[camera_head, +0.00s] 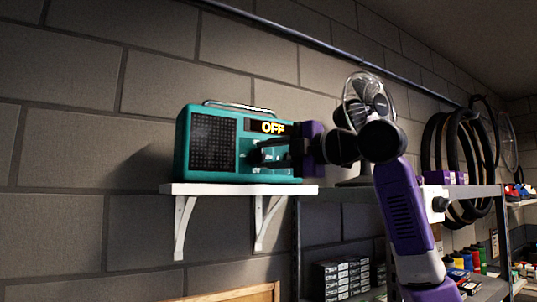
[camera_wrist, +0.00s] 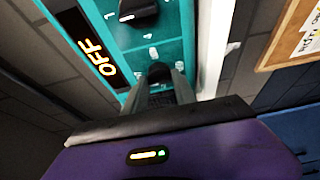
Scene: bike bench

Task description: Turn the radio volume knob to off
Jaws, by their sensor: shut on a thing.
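A teal radio (camera_head: 183,150) with a dark speaker grille and a top handle sits on a white wall shelf. Its display (camera_head: 273,127) reads "OFF" in yellow; the display also shows at the left in the wrist view (camera_wrist: 96,57). My gripper (camera_head: 262,154) reaches the radio's front from the right. In the wrist view its fingers are shut on a dark volume knob (camera_wrist: 159,71) on the teal face, with small white marks around it. A second dark knob (camera_wrist: 138,11) is beyond it, free of the fingers. In the head view the gripper partly hides the knobs.
The white shelf (camera_head: 240,188) on brackets carries the radio. A fan (camera_head: 368,95) stands right behind my arm. Tyres (camera_head: 437,145) hang at the right above a rack with boxes (camera_head: 342,275) and spools. A framed board (camera_wrist: 292,35) shows in the wrist view.

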